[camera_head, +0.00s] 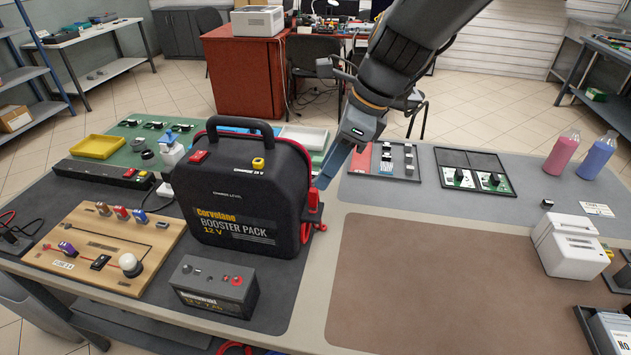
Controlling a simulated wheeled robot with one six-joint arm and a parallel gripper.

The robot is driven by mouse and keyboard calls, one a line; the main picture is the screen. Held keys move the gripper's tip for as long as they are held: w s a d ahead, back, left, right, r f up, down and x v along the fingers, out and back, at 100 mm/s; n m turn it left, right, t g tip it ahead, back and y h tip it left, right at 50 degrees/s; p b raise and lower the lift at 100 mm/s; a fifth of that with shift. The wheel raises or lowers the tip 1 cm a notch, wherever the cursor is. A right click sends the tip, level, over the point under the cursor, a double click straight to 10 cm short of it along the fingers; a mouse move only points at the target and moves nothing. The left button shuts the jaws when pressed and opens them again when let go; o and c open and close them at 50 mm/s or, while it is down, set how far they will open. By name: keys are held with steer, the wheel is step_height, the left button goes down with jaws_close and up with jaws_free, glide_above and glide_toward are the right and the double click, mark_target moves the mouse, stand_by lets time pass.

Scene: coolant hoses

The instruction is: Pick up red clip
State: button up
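The red clip (314,201) sits upright at the right side of the black booster pack (240,200), with a red cable loop below it. The booster pack stands on a dark mat on the table. My gripper (322,182) reaches down from the upper right, and its tip is just above and beside the red clip. The tip overlaps the clip's upper end in this view. I cannot tell whether they touch, or whether the fingers are apart. The clip's far side is hidden.
A small dark battery (214,286) stands in front of the pack. A wooden board (105,248) with switches lies to the left. Black trays (383,160) are behind right, and a white printer (570,247) is at the right. The brown mat (450,290) is clear.

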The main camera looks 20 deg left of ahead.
mark_target(317, 192)
steer(key=x, duration=0.3)
steer(key=p+x, duration=0.1)
steer(key=x, duration=0.3)
steer(key=shift+d+f, duration=0.15)
steer(key=shift+f, duration=0.15)
steer(key=shift+c, duration=0.2)
jaws_close()
